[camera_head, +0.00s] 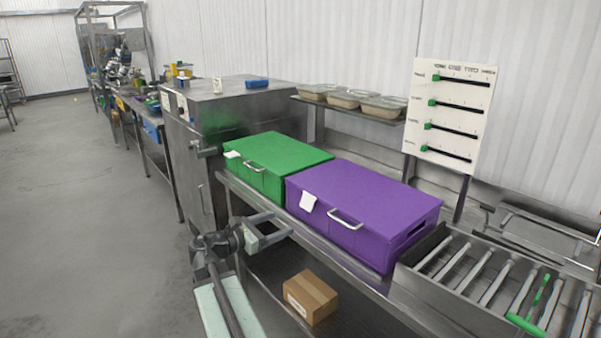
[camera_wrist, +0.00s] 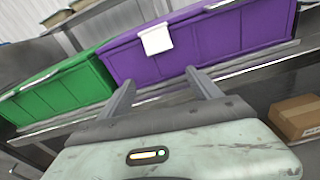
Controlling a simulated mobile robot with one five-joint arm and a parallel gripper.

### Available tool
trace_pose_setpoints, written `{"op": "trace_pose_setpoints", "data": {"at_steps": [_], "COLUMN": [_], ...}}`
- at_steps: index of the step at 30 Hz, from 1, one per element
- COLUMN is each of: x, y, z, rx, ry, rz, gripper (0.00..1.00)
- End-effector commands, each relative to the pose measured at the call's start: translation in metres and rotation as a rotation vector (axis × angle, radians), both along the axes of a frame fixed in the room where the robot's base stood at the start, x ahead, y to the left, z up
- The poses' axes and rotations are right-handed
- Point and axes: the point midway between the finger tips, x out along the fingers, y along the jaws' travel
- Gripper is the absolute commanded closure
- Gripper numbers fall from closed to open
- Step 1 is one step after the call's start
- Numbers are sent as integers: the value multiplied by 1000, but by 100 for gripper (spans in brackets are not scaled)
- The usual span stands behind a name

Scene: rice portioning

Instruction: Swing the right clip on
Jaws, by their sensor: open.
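A purple lidded box (camera_head: 365,205) stands on the steel counter, with a silver clip or handle (camera_head: 345,219) and a white tag (camera_head: 308,201) on its front. I cannot tell whether this silver part is the right clip, or whether it is latched. A green lidded box (camera_head: 278,160) beside it on the left has a similar silver part (camera_head: 254,167). My gripper (camera_head: 281,224) is open and empty, in front of the counter edge, apart from both boxes. In the wrist view its fingers (camera_wrist: 160,78) point at the purple box's front (camera_wrist: 205,45), below the tag.
A roller conveyor (camera_head: 485,280) with a green T-shaped tool (camera_head: 528,318) adjoins the counter on the right. A cardboard box (camera_head: 311,297) sits on the lower shelf. Covered trays (camera_head: 350,98) stand on a raised shelf behind. The floor at left is clear.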

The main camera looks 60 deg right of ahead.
Motion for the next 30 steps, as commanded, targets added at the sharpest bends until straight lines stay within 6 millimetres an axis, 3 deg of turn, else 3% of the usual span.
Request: {"op": "trace_pose_setpoints", "data": {"at_steps": [1, 4, 10, 21, 30], "x": [-6, -12, -15, -34, -36], "y": [-8, -15, -23, -81, -88], "z": [26, 39, 38, 38, 38], "rx": [-24, -52, -56, -55, -55], "ry": [59, 135, 149, 145, 145], "rz": [-7, -12, -14, -14, -10], "gripper": [27, 27, 27, 27, 27]}}
